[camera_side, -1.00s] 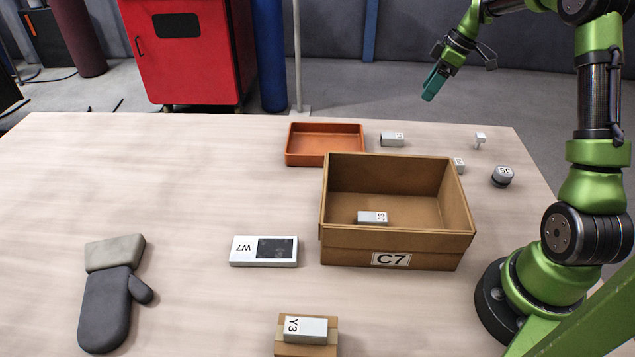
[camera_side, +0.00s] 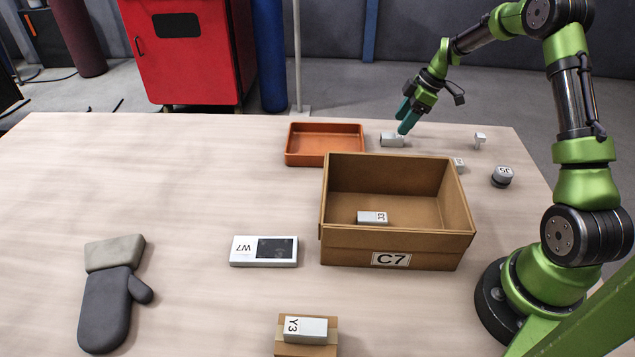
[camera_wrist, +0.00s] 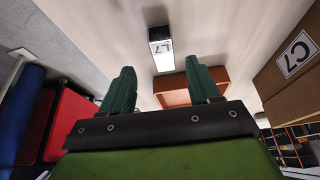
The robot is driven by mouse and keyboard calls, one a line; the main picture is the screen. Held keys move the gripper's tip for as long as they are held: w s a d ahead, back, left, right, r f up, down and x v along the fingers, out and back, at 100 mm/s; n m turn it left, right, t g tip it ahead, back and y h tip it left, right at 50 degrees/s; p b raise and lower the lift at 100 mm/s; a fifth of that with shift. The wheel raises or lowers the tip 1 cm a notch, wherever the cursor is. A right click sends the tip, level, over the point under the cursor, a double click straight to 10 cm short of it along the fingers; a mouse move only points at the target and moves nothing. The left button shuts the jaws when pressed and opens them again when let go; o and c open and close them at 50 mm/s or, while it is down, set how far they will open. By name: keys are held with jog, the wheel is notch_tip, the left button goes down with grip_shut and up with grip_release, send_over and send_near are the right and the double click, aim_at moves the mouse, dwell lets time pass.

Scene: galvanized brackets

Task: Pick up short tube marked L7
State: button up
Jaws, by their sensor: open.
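The short tube marked L7 is a small grey metal piece with a white label. In the side view the tube (camera_side: 389,139) lies on the table just right of the orange tray; its label is too small to read there. In the wrist view the tube (camera_wrist: 161,50) shows its L7 label, ahead of my fingers and roughly in line with the gap between them. My gripper (camera_side: 403,119), with teal fingers, is open and empty. It hangs close above the tube's right end. The wrist view shows both fingers (camera_wrist: 158,78) spread apart.
The orange tray (camera_side: 325,158) is left of the tube. A cardboard box marked C7 (camera_side: 345,250) stands in front, holding a small labelled part (camera_side: 372,218). Other small parts lie to the right (camera_side: 480,138), (camera_side: 459,165), (camera_side: 502,177).

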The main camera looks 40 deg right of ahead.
aim_at(394, 135)
jog(key=x, duration=0.5)
jog(key=shift+s+a, duration=0.15)
jog(key=shift+c, duration=0.4)
jog(key=shift+f, duration=0.1)
grip_shut()
